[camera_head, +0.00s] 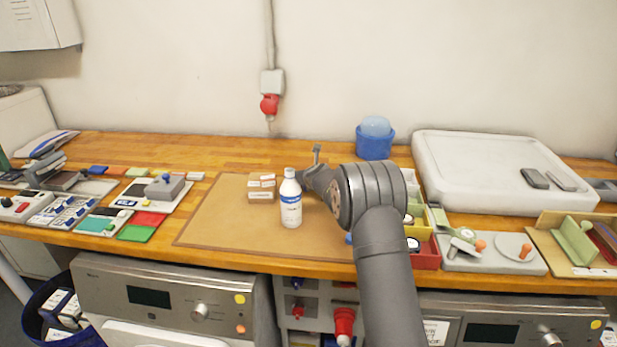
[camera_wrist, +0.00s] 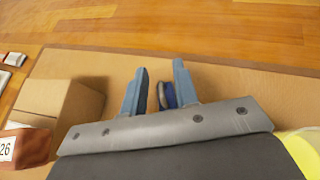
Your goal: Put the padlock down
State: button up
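In the wrist view a small blue and dark object, likely the padlock (camera_wrist: 168,95), is between the two blue-grey fingers of my gripper (camera_wrist: 161,80). It is close to the right finger, and a strip of brown mat shows between it and the left finger. My gripper looks open around it. The lower part of the object is hidden by the gripper body, and I cannot tell whether it touches the mat (camera_wrist: 225,85). The brown mat (camera_head: 215,225) lies on the wooden bench.
A white bottle (camera_head: 291,205) stands on the mat left of my arm. A cardboard box (camera_head: 262,194) is behind it, and shows left of the fingers in the wrist view (camera_wrist: 60,98). A red bin (camera_head: 427,255) is at right. The mat's left part is clear.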

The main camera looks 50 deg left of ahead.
jog(key=shift+v, duration=3.2)
jog(key=shift+f, duration=0.1)
jog(key=shift+x, duration=3.55)
jog(key=shift+w+a+f, duration=0.1)
jog(key=shift+a+f, duration=0.05)
jog(key=shift+f, duration=0.05)
